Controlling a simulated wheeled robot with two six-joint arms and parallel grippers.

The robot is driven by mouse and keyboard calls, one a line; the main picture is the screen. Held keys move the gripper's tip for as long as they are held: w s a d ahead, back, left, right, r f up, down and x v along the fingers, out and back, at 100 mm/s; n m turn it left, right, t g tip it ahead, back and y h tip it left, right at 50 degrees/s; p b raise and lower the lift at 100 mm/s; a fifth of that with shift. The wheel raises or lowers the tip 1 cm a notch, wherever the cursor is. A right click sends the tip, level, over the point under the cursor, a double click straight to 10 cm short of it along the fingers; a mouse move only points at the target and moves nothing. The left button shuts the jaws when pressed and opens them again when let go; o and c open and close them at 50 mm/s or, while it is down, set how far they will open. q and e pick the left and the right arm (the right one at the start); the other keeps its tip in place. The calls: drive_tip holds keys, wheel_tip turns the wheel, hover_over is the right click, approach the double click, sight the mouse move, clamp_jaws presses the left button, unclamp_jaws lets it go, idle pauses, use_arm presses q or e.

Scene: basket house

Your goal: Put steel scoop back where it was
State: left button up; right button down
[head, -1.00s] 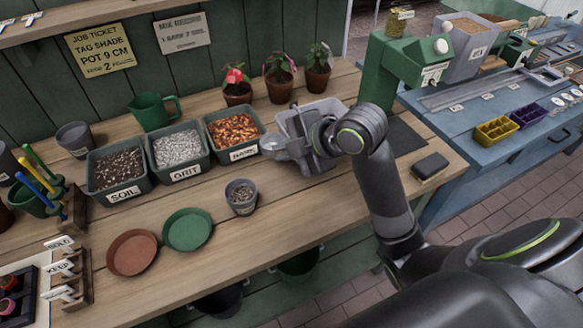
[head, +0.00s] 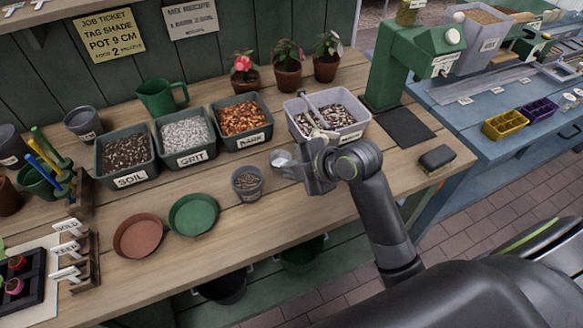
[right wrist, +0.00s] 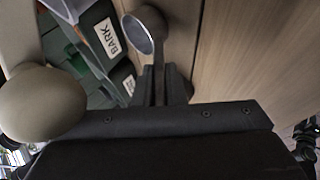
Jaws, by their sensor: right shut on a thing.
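The steel scoop (head: 281,158) is in my right gripper, its round bowl facing left in the head view. In the right wrist view its shiny bowl (right wrist: 143,34) stands beyond the fingertips, with its stem between them. My right gripper (head: 303,166) is shut on the scoop, held above the bench in front of the grey tub (head: 358,133) and right of the small grey pot (head: 247,183). The gripper also shows in the right wrist view (right wrist: 165,86). My left gripper is not in view.
Soil (head: 126,150), grit (head: 185,134) and bark (head: 240,117) bins stand in a row. The grey tub holds a speckled mix and a grey-handled tool (head: 310,107). A beige rounded end (right wrist: 40,102) is close beside my gripper. The bench front (head: 280,220) is clear.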

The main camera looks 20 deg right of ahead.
drive_tip(key=shift+f, duration=0.15)
drive_tip(key=c, duration=1.5)
unclamp_jaws()
drive_tip(key=shift+s+d+r, duration=0.15)
drive_tip(key=shift+r, duration=0.25)
drive_tip(key=v, duration=1.1)
drive_tip(key=shift+s+p, duration=0.15)
drive_tip(key=shift+p, duration=0.25)
drive_tip(key=shift+d, duration=0.15)
